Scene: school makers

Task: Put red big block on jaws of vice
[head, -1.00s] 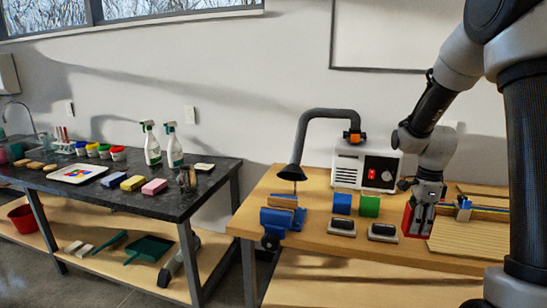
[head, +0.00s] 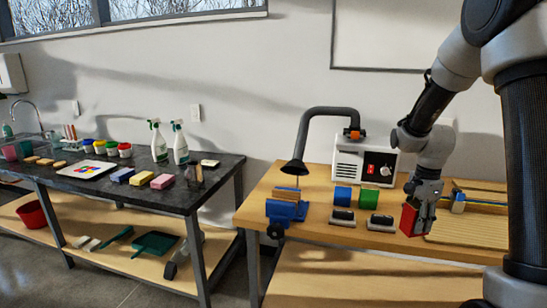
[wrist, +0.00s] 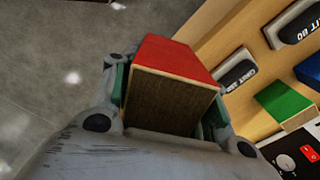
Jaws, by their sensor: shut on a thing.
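The red big block (head: 409,218) is held in my gripper (head: 421,218) at the right part of the wooden workbench (head: 330,236). In the wrist view the red block (wrist: 180,58) sits between the fingers, with a red painted face and a bare wood end showing. My gripper (wrist: 165,115) is shut on it. Whether the block touches the bench I cannot tell. The blue vice (head: 286,211) stands at the bench's left front edge, well left of my gripper. A brown wooden piece shows at its jaws (head: 287,196).
Blue (head: 343,196) and green (head: 368,198) blocks stand between vice and gripper, behind two black erasers (head: 343,217) (head: 381,223). A white extractor box (head: 364,162) with a black hose (head: 303,140) is behind; the hose's hood hangs over the vice.

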